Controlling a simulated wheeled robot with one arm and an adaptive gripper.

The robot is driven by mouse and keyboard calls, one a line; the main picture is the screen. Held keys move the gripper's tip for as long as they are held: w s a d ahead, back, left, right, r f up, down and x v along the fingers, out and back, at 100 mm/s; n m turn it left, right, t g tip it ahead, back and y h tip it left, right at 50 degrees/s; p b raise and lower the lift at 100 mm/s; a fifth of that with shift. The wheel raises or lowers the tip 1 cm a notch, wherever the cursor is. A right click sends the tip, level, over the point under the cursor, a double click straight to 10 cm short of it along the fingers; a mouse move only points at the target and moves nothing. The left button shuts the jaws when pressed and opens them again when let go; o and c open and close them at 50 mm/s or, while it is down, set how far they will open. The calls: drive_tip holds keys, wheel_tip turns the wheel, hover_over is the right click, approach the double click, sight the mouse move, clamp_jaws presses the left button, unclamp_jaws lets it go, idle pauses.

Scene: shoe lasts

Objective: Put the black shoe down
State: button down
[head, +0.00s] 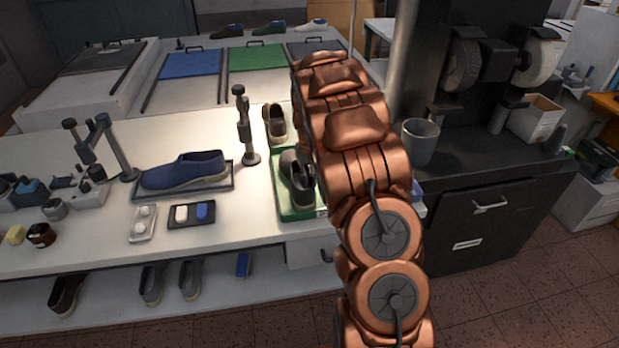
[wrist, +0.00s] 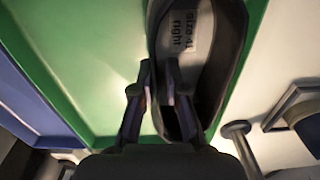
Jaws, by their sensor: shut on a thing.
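My gripper (wrist: 157,80) is shut on the shoe's rim, with one finger inside the opening and one outside. The tray's green floor (wrist: 100,60) lies beneath and beside the shoe. I cannot tell whether the sole touches it. My arm hides the tray's right part in the head view.
A brown shoe (head: 275,122) stands just behind the tray. A dark post (head: 245,130) rises to the left, near a blue shoe (head: 190,168) on a dark tray. A grey cup (head: 420,142) stands on the dark bench at right.

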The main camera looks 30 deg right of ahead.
drive_tip(key=c, duration=1.2)
unclamp_jaws()
wheel_tip(320, 180, up, 11)
drive_tip(key=b, duration=0.3)
drive_tip(key=shift+r, duration=0.55)
drive_tip(key=shift+s+a, duration=0.1)
drive_tip(key=shift+s, duration=0.05)
drive_tip(key=s+a+r+n+g, duration=0.1)
drive_tip(key=s+a+r+n, duration=0.15)
drive_tip(key=s+a, duration=1.5)
drive_tip(key=s+a+f+n, duration=0.1)
drive_tip(key=s+a+f, duration=0.1)
drive_tip(key=s, duration=0.8)
drive_tip(key=s+a+f+n, duration=0.1)
drive_tip(key=s+a, duration=0.3)
drive_tip(key=s, duration=0.6)
drive_tip(key=shift+a+f+g, duration=0.15)
drive_tip(key=shift+f+g, duration=0.25)
drive_tip(key=shift+f, duration=0.3)
